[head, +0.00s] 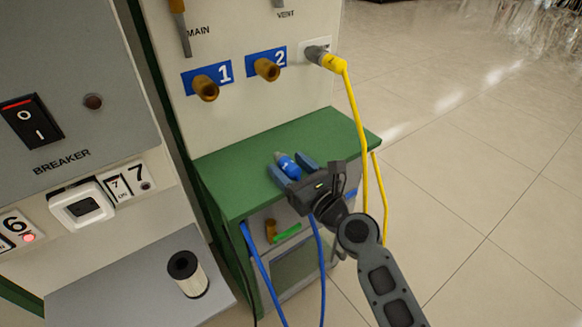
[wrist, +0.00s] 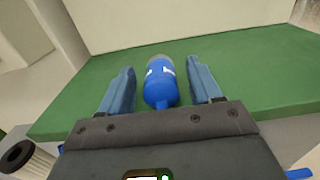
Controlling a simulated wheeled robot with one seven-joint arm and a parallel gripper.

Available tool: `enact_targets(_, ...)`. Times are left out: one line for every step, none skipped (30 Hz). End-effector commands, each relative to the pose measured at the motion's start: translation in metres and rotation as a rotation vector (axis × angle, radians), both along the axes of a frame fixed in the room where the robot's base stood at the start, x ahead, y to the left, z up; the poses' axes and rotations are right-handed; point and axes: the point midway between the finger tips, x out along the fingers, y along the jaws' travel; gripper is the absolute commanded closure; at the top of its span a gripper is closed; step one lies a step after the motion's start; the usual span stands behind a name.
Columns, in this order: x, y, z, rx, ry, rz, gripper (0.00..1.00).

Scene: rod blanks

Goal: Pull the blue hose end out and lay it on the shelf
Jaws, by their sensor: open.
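The blue hose end (head: 287,165), a blue connector with a grey tip, lies on the green shelf (head: 330,131). In the wrist view the hose end (wrist: 159,85) points away from me. My gripper (wrist: 160,70) is open, with one blue finger on each side of the hose end and a gap showing on both sides. In the head view my gripper (head: 291,167) is over the shelf's front part. The blue hose (head: 318,250) hangs below the shelf front; its join to the hose end is hidden by my gripper.
Brass ports 1 (head: 206,88) and 2 (head: 267,69) on the panel above are empty. A yellow hose (head: 352,100) is plugged in at right and hangs past the shelf's right side. A filter cylinder (head: 188,274) stands on the grey ledge at left. The shelf's back right is clear.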

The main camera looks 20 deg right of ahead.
Motion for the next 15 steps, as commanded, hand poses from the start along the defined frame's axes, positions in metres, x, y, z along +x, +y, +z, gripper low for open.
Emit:
enact_targets(0.000, 0.000, 0.000, 0.000, 0.000, 0.000, 0.36)
enact_targets(0.000, 0.000, 0.000, 0.000, 0.000, 0.000, 0.36)
enact_targets(0.000, 0.000, 0.000, 0.000, 0.001, 0.000, 0.36)
enact_targets(0.000, 0.000, 0.000, 0.000, 0.001, 0.000, 0.36)
enact_targets(-0.001, 0.000, -0.001, 0.000, 0.001, 0.000, 0.36)
enact_targets(-0.003, -0.001, -0.001, 0.000, 0.001, 0.000, 0.36)
enact_targets(-0.005, -0.002, 0.000, 0.001, 0.001, 0.000, 0.36)
enact_targets(-0.008, -0.003, 0.000, 0.001, 0.001, 0.000, 0.36)
enact_targets(-0.013, -0.004, -0.001, 0.001, 0.001, -0.001, 0.36)
enact_targets(-0.017, -0.006, -0.001, 0.000, 0.002, -0.001, 0.36)
enact_targets(-0.021, -0.007, -0.001, 0.000, 0.002, -0.001, 0.36)
enact_targets(-0.028, -0.009, -0.001, -0.001, 0.002, -0.002, 0.36)
enact_targets(-0.033, -0.011, -0.001, -0.001, 0.002, -0.002, 0.36)
enact_targets(-0.038, -0.013, -0.001, -0.001, 0.002, -0.002, 0.36)
enact_targets(-0.044, -0.015, -0.001, 0.000, 0.002, -0.002, 0.36)
